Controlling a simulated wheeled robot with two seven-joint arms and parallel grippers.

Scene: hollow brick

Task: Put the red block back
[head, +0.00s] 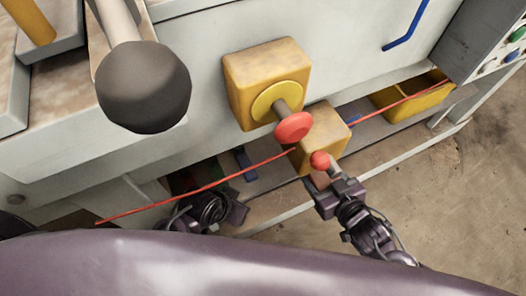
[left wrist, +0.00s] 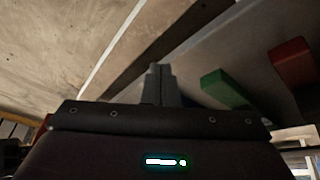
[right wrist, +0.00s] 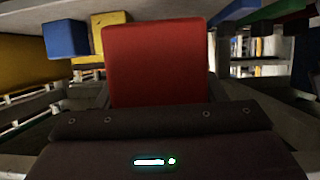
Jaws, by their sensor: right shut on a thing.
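A red block (right wrist: 155,65) fills the middle of the right wrist view, between the fingers of my right gripper. My left gripper (head: 238,212) is low at the machine's front, left of the right one. In the left wrist view its fingers (left wrist: 158,82) are together with nothing between them. Another red block (left wrist: 292,62) lies on the lower shelf beside a green block (left wrist: 222,88).
The machine has a yellow box with a red mushroom button (head: 294,127) and a yellow box (head: 322,130) with a red ball knob (head: 320,160). A red cord (head: 200,189) runs across the front. A yellow bin (head: 412,94) and a blue block (right wrist: 66,39) are on the shelf.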

